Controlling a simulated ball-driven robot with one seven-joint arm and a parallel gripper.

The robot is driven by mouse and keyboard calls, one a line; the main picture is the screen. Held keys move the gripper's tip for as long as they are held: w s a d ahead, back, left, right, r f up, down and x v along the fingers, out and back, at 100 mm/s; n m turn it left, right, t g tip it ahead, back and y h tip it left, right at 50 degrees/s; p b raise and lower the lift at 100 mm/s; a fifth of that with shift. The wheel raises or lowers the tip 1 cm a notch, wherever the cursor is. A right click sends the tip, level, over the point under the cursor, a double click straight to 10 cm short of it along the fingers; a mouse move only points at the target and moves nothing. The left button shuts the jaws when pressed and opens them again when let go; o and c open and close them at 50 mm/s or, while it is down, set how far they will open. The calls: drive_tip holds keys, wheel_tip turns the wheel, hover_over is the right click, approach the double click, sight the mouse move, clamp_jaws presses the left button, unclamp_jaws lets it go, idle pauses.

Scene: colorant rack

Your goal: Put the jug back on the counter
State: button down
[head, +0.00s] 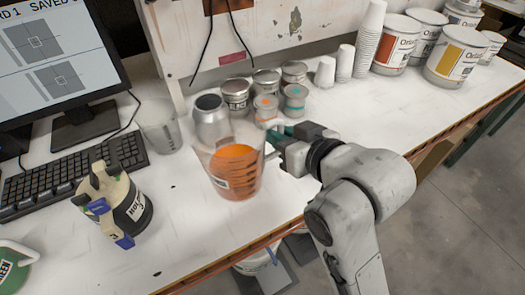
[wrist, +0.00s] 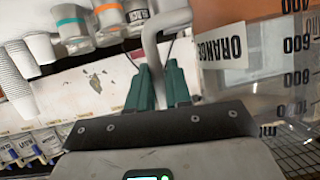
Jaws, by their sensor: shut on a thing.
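The jug (head: 234,170) is a clear measuring jug with orange liquid in its lower part, at the middle of the counter (head: 190,232) in the head view. It looks upright; whether its base touches the counter I cannot tell. In the wrist view the jug (wrist: 270,85) fills the right side, with an "ORANGE" label and volume marks. My gripper (head: 277,143) is to the right of the jug, shut on its handle. In the wrist view the green fingertips of my gripper (wrist: 160,82) close around the grey handle (wrist: 155,35).
Small cans (head: 236,95) and small jars (head: 294,101) stand close behind the jug. A clear beaker (head: 160,130), keyboard (head: 70,175) and black-and-cream container (head: 115,205) are to the left. Cup stacks (head: 368,40) and large cans (head: 455,52) stand at the back right.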

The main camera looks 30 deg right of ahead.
drive_tip(key=shift+w+d+f+b, duration=0.1)
drive_tip(key=shift+w+f+b, duration=0.25)
drive_tip(key=shift+w+f, duration=1.25)
drive_tip(key=shift+w+d+f+b, duration=0.1)
drive_tip(key=shift+w+f+b, duration=0.2)
drive_tip(key=shift+w+f, duration=1.25)
drive_tip(key=shift+w+d+f+b, duration=0.1)
drive_tip(key=shift+w+f+b, duration=0.25)
drive_tip(key=shift+w+f, duration=1.25)
drive_tip(key=shift+s+f, duration=0.45)
drive_tip(key=shift+f, duration=0.05)
drive_tip(key=shift+f, duration=0.1)
drive_tip(key=c, duration=1.1)
unclamp_jaws()
drive_tip(key=shift+o, duration=0.2)
